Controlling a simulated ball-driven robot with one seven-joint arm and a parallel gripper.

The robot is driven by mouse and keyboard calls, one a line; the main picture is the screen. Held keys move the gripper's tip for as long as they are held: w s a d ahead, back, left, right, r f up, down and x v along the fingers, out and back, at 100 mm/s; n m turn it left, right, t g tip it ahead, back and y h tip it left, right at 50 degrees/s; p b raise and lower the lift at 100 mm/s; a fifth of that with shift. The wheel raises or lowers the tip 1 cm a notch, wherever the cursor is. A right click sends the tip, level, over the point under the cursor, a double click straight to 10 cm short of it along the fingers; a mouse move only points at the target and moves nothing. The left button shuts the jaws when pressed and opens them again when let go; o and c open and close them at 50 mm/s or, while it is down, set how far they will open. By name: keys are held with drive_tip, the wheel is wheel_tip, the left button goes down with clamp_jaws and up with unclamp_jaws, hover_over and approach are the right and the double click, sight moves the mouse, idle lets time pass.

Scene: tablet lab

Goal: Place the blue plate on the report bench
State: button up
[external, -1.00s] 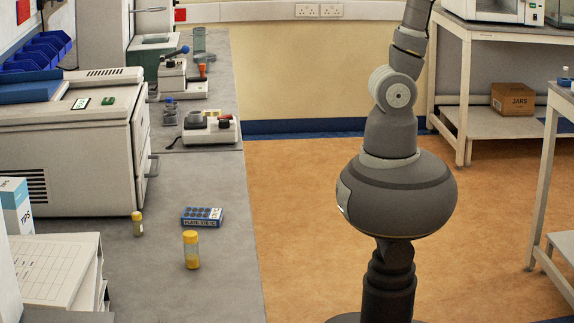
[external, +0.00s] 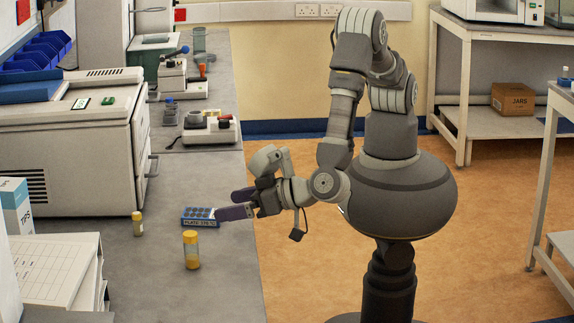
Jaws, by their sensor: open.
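The blue plate (external: 197,222) lies flat on the grey bench at the left, with round wells on top and a label on its front side. My gripper (external: 226,203) is open at the plate's right end, its purple fingers pointing left. One finger covers part of the plate's right side. I cannot tell whether it touches the plate or hovers above it. No bench in view is clearly marked as the report bench.
A large white machine (external: 70,150) is behind. Papers (external: 50,265) lie at the left. The bench's front right is clear.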

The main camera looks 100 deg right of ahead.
sight(202, 212)
drive_tip(key=shift+s+d+f+h, duration=0.4)
drive_tip(key=shift+s+f, duration=0.2)
drive_tip(key=shift+s, duration=0.2)
drive_tip(key=b+x, duration=0.3)
drive_tip(key=x, duration=0.5)
drive_tip(key=shift+d+f+b, duration=0.1)
drive_tip(key=shift+b, duration=0.3)
drive_tip(key=shift+s, duration=0.1)
drive_tip(key=c, duration=1.3)
drive_tip(key=shift+r, duration=0.2)
